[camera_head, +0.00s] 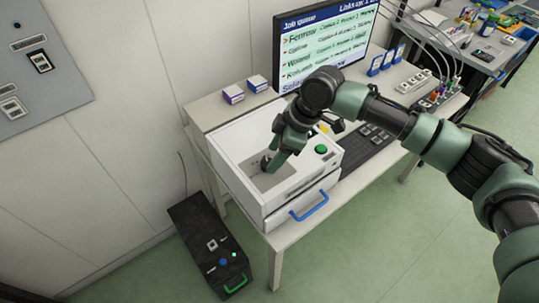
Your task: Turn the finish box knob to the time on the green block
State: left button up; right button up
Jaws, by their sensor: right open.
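A white box (229,148) with a recessed grey top stands on the desk. It appears to be the finish box. A small dark round part, possibly its knob (265,164), shows beside my fingertips. My right gripper (272,165) is open and points down into the recess. Whether it touches the dark part cannot be told, and the gripper partly covers the recess. A round green button (321,149) sits on the box's right part. I cannot make out a green block for certain. A monitor (329,38) shows a job queue in rows with green. My left gripper is not in view.
The box front has a blue handle (309,205). A black case (208,243) stands on the floor at the left. The floor in front is clear.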

aim_at(268, 163)
jog(key=x, duration=0.2)
jog(key=shift+w+a+f, duration=0.1)
jog(key=shift+w+f, duration=0.1)
jog(key=shift+f, duration=0.15)
jog(key=shift+w+a+f+p, duration=0.2)
jog(key=shift+w+f+p, duration=0.1)
jog(key=shift+f, duration=0.4)
jog(key=shift+s, duration=0.1)
jog(key=c, duration=1.1)
grip_shut()
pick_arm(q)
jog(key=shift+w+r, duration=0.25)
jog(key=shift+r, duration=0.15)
